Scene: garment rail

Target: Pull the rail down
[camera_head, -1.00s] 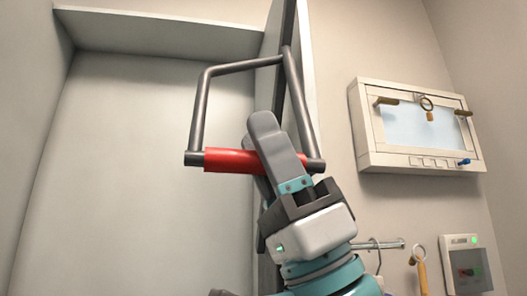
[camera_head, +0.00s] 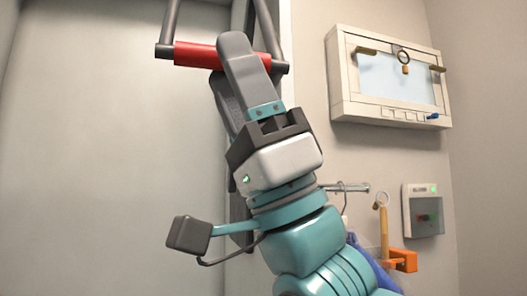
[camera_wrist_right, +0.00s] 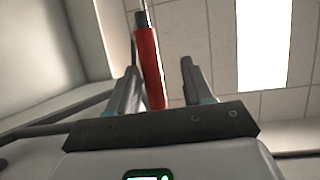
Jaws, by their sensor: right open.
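The pull-down rail's grey frame (camera_head: 268,25) hangs at the top of the head view, cut off by the picture edge, with a red grip (camera_head: 195,55) across its bottom. My right gripper (camera_head: 228,60) reaches up to the grip's right part; one finger passes in front of it. In the right wrist view, the red grip (camera_wrist_right: 149,65) runs between the open fingers of my right gripper (camera_wrist_right: 159,67), closer to the left finger. A gap shows to the right finger. My left gripper is not in view.
A white wall cabinet (camera_head: 342,75) with a glass front is on the right wall. Below it are a metal hook rail (camera_head: 345,188), a wooden-handled tool (camera_head: 383,225), an orange bracket (camera_head: 402,260) and a grey switch box (camera_head: 423,210). The left side is a bare pale panel (camera_head: 90,130).

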